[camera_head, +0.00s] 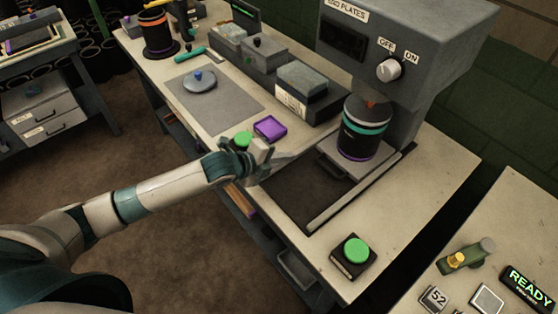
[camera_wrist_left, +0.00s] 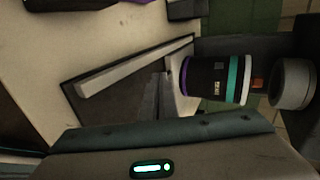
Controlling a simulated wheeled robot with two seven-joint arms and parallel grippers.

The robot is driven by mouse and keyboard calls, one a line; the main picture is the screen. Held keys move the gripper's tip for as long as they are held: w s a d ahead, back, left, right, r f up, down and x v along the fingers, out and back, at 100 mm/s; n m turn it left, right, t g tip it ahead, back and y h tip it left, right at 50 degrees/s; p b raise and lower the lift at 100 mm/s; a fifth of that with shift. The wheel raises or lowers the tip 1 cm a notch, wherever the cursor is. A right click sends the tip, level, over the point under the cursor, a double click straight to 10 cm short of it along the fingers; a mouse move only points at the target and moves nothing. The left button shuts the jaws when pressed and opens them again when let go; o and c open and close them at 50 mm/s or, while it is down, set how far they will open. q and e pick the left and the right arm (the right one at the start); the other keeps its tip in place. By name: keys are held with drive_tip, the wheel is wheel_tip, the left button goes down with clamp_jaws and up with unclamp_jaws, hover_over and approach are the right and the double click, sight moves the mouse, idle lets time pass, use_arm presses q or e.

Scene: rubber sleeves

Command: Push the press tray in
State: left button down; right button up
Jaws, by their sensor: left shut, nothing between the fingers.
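The press tray (camera_head: 325,163) is a pale grey plate at the base of the grey press (camera_head: 410,45). A dark sleeve (camera_head: 365,133) with teal and purple bands stands upright at the tray, under the press head. The sleeve also shows in the left wrist view (camera_wrist_left: 212,80), lying sideways in the picture. My left gripper (camera_head: 284,158) is shut and empty, in front of the tray above the dark recessed bed (camera_head: 305,190). I cannot tell whether its tips touch the tray. My right gripper is out of view.
A pale rail (camera_head: 345,199) borders the bed. The grey mat (camera_head: 215,100) has free room.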

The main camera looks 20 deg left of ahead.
use_arm(q)
drive_tip(key=shift+v, duration=1.3)
